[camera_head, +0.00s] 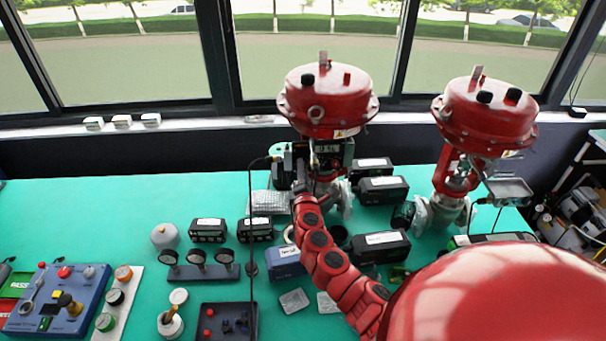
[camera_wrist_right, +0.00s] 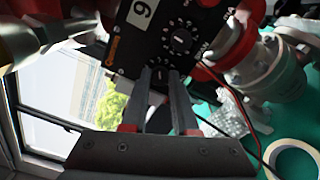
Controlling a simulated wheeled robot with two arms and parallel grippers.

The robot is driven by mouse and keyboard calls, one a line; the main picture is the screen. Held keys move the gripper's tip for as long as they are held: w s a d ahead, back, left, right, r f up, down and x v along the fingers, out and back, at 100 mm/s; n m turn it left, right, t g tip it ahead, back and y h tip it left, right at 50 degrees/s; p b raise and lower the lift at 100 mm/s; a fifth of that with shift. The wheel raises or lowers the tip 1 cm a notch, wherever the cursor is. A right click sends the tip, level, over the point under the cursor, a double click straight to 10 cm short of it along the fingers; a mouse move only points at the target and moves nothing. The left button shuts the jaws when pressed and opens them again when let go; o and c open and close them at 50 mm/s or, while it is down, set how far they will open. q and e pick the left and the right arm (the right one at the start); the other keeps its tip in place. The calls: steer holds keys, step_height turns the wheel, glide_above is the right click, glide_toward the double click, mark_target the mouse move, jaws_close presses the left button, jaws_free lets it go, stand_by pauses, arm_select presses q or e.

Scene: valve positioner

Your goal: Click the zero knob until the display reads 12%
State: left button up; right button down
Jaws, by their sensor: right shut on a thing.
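The positioner is a black box on the left red valve in the head view (camera_head: 335,154). It fills the top of the right wrist view (camera_wrist_right: 165,30), tilted. My right gripper (camera_wrist_right: 160,76) is up against this face, below that knob. Its two fingers are shut on a small dark knob, probably the zero knob, mostly hidden between the tips. My left gripper is not in view.
A second red valve (camera_head: 483,118) stands to the right. Black boxed devices (camera_head: 378,247) surround the left valve's base. A gauge stand (camera_head: 197,270) and a blue control box (camera_head: 60,300) are on the green table (camera_head: 110,215). A tape ring (camera_wrist_right: 291,158) lies near the gripper.

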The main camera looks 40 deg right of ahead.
steer(key=shift+f, duration=0.1)
stand_by(0.4)
steer(key=c, duration=1)
jaws_free()
steer(key=shift+o, duration=0.2)
steer(key=shift+s, duration=0.1)
steer(key=b+v, duration=0.2)
steer(key=v, duration=1.5)
steer(key=shift+a, duration=0.2)
